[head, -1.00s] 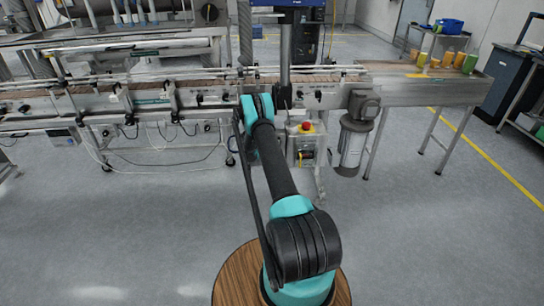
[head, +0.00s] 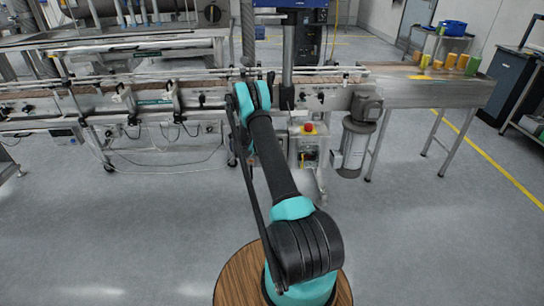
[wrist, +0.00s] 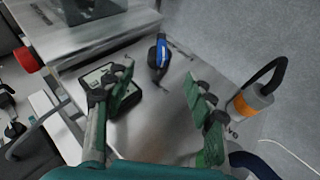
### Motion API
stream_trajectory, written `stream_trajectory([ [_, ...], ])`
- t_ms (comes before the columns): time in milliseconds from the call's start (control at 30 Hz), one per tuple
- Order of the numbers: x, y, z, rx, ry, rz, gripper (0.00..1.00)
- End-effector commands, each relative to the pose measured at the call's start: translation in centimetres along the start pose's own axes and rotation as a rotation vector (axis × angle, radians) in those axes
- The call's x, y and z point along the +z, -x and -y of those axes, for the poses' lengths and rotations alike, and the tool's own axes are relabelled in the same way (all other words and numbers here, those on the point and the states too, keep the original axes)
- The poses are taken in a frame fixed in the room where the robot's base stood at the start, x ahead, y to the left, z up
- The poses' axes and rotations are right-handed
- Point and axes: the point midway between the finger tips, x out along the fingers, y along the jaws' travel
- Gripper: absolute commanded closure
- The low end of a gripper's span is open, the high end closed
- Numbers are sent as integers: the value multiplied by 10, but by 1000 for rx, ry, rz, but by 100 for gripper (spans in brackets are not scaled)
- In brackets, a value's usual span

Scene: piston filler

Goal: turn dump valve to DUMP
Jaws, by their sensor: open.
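In the wrist view, a small blue and black lever handle (wrist: 158,56) stands on a flat metal panel (wrist: 165,110). It may be the dump valve; no label on it can be read. My gripper (wrist: 160,78) is open, with its two green fingers apart. The lever shows between and just beyond the fingertips, apart from both. The left finger partly covers a dark-framed display (wrist: 98,78) on the panel. In the head view, my arm reaches to the machine and hides the gripper and the lever.
A red knob (wrist: 27,60) is at the left of the wrist view. An orange-ringed cylinder (wrist: 250,101) with a black hose is close to the right finger. In the head view, a conveyor (head: 420,92) runs across, with a red button (head: 308,127) below it.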

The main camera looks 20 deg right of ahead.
Motion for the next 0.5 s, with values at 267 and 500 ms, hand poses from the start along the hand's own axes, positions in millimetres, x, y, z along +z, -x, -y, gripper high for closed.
stream_trajectory([
  [267,0,42,0,0,0,0,45],
  [500,0,51,0,0,0,0,45],
])
